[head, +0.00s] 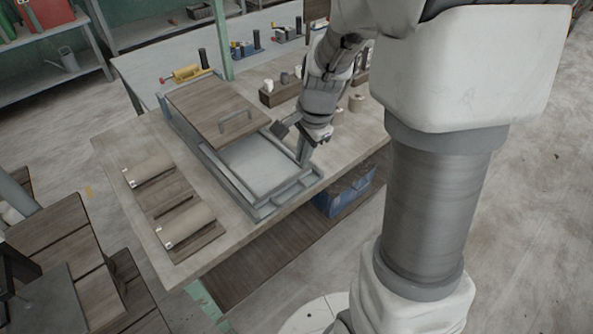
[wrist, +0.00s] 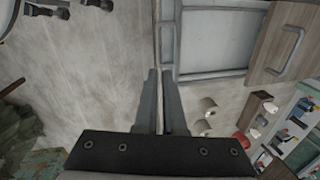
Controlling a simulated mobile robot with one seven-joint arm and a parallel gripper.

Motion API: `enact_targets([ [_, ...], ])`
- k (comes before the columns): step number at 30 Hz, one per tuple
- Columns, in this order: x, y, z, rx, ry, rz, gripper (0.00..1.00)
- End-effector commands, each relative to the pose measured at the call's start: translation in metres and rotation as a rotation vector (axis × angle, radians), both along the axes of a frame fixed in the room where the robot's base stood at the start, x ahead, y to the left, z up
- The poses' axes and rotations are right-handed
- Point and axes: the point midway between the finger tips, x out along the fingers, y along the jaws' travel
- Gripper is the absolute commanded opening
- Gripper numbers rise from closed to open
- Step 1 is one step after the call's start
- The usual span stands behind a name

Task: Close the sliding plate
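The sliding plate (head: 195,104) is a brown wooden panel with a grey bar handle (head: 236,121). It covers the far part of a long grey metal box (head: 262,208) on the workbench. The near part of the box is uncovered and shows a pale grey floor. In the wrist view the plate (wrist: 262,62) and its handle (wrist: 292,50) are at the upper right. My gripper (head: 303,158) is beside the right side of the box's uncovered part, apart from the handle.
Small cups (head: 356,103) and a dark wooden block stand to the right and behind. A blue crate (head: 343,196) is under the bench.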

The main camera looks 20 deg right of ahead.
Motion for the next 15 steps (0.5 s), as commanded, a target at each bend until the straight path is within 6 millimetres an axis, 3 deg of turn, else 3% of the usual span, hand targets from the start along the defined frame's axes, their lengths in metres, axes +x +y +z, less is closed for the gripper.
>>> enact_targets([
  [6,0.005,0.003,-0.034,0.122,-0.011,-0.45,0.0],
  [15,0.012,0.004,-0.066,0.334,0.003,-1.108,0.0],
])
